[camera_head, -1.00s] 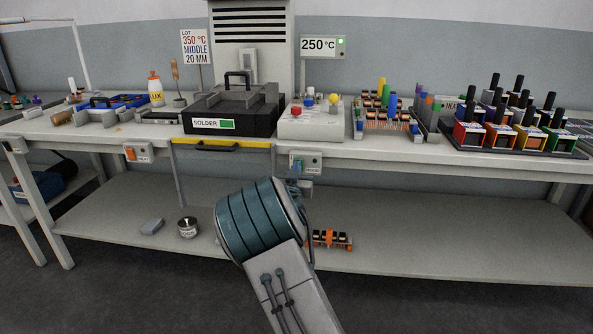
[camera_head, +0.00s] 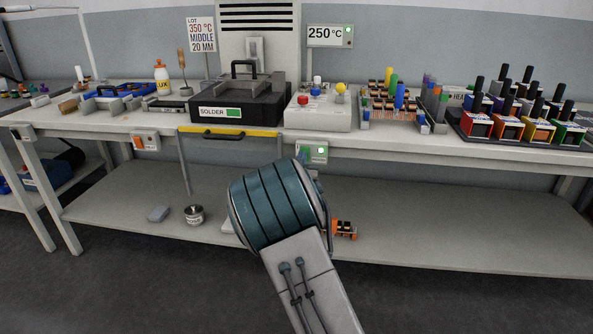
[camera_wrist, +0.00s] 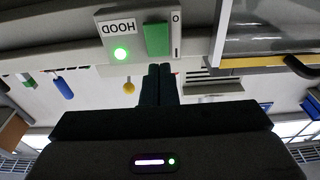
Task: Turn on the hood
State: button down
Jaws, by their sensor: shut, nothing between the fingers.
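The hood switch box (camera_head: 318,148) is on the bench's front edge, right of the yellow-edged drawer, with green showing on it. In the wrist view, which is upside down, the HOOD label (camera_wrist: 118,28), a lit green lamp (camera_wrist: 121,54) and a green rocker switch (camera_wrist: 157,39) show. My gripper (camera_wrist: 158,70) is shut and empty, its fingertips close to the box's edge beside the rocker; I cannot tell if they touch it. In the head view my arm mostly hides the gripper. The slatted hood unit (camera_head: 258,40) stands at the back of the bench.
Another switch box (camera_head: 146,143) with an orange rocker is further left on the bench edge. A black SOLDER case (camera_head: 238,108) and a white box with coloured knobs (camera_head: 318,119) stand on the bench. A small tin (camera_head: 194,215) is on the lower shelf.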

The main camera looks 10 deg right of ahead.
jog(key=s+a+r+p, duration=0.2)
jog(key=s+a, duration=0.1)
jog(key=s, duration=0.7)
jog(key=shift+s, duration=0.35)
jog(key=shift+r, duration=0.1)
jog(key=s+d+r+n+g+y+p, duration=0.1)
jog(key=s+d+r+g+y+p, duration=0.1)
jog(key=s+r+g+y+p, duration=0.85)
jog(key=s+d+r+g+h+p, duration=0.1)
jog(key=s+r+p, duration=0.2)
jog(key=s+p, duration=0.2)
jog(key=s+d+r+n+g+h+p, duration=0.1)
jog(key=s+r+p, duration=0.3)
jog(key=s, duration=0.8)
jog(key=s+d+r+n+g+h+p, duration=0.1)
jog(key=s+d+r+g+h+p, duration=0.1)
jog(key=s+p, duration=0.4)
jog(key=shift+s+d+r+g+h+p, duration=0.15)
jog(key=shift+s+r+g+h+p, duration=0.15)
jog(key=shift+s+r+g+h, duration=0.7)
